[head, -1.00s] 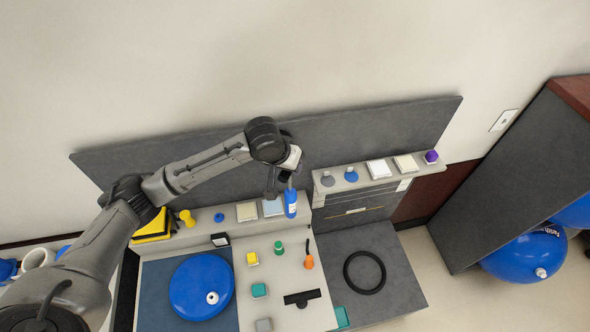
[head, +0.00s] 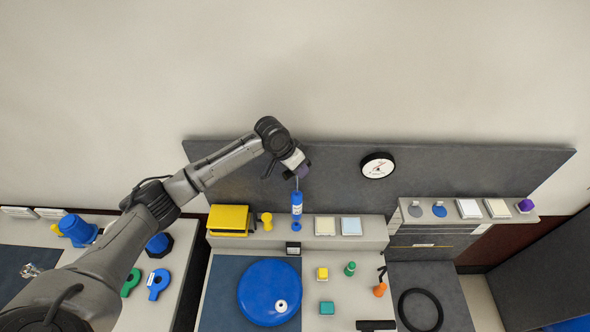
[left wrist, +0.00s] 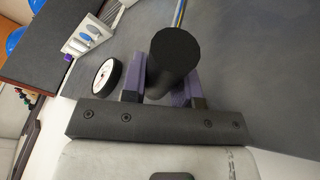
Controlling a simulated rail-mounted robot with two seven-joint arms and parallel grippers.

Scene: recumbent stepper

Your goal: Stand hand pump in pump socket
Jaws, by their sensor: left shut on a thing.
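The hand pump (head: 297,203) is a blue cylinder with a thin rod, upright in the head view. My left gripper (head: 296,172) is above it, shut on its top end. In the left wrist view the pump's black handle (left wrist: 175,58) sits between the purple fingers of the left gripper (left wrist: 160,85). A small blue round piece (head: 296,227), perhaps the pump socket, shows on the back shelf right under the pump's lower end. I cannot tell whether they touch. My right gripper is not in view.
Beside the pump on the shelf (head: 375,238) are a yellow knobbed piece (head: 267,221) and a white pad (head: 325,226). A grey panel (head: 340,180) with a round dial (head: 377,166) stands behind. A large blue disc (head: 268,291) lies in front.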

